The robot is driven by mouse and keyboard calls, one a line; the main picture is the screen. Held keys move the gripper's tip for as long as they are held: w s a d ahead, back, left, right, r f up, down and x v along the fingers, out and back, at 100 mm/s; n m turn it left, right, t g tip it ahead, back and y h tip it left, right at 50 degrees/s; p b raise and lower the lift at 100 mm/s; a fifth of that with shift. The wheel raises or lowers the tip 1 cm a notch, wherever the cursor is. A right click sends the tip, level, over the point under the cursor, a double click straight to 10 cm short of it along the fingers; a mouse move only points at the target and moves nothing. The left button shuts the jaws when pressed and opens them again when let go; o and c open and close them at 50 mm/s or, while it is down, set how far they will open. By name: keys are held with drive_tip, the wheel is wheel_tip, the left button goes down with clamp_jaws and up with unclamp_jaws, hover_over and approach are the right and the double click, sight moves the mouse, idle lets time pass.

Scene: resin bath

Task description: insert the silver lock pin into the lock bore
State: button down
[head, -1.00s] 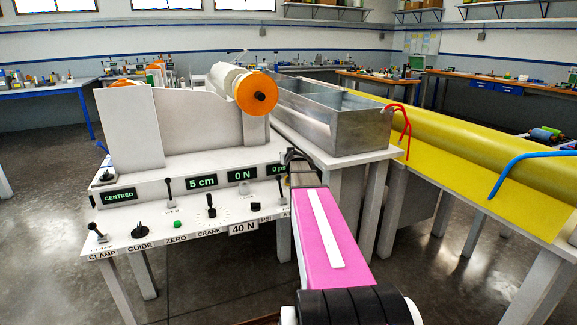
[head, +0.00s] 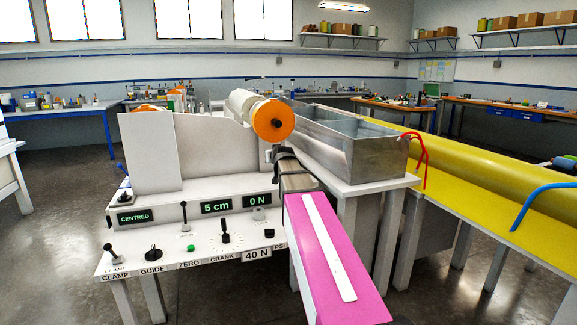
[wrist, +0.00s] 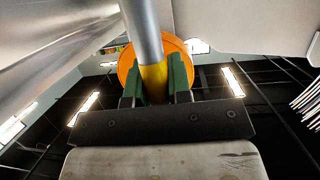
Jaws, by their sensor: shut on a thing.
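In the wrist view the silver lock pin (wrist: 142,32) has a bare metal shaft and a yellow section (wrist: 153,82). My gripper (wrist: 153,75) is shut on the yellow section between its green fingers. The shaft points up and away in that view, past an orange disc behind it. In the head view my gripper (head: 270,155) is just below the orange roll end (head: 273,120), at the front right of the machine. The pin is too small or hidden to make out there. I cannot make out the lock bore in either view.
The control panel (head: 190,262) with levers and knobs lies to the left of my arm. A metal bath (head: 365,150) stands behind and right of the gripper. A yellow covered table (head: 470,205) is further right. An upright white plate (head: 150,150) stands at the left.

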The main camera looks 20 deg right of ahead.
drive_tip(key=s+a+r+n+y, duration=0.1)
drive_tip(key=s+a+r+y, duration=0.15)
drive_tip(key=a, duration=0.55)
drive_tip(key=w+a+f+n+g+y, duration=0.1)
drive_tip(key=w+f+n+g+y, duration=0.2)
drive_tip(key=f+n+y, duration=0.6)
drive_tip(key=shift+f+n+g, duration=0.3)
drive_tip(key=shift+f+g, duration=0.65)
drive_tip(key=shift+g, duration=0.25)
drive_tip(key=shift+f+y, duration=0.1)
drive_tip(key=shift+y, duration=0.15)
drive_tip(key=shift+f, duration=2.8)
drive_tip(key=shift+a+f, duration=0.1)
drive_tip(key=shift+f, duration=2.5)
drive_tip(key=c, duration=1)
unclamp_jaws()
drive_tip(key=shift+f, duration=0.1)
drive_tip(key=shift+s, duration=0.1)
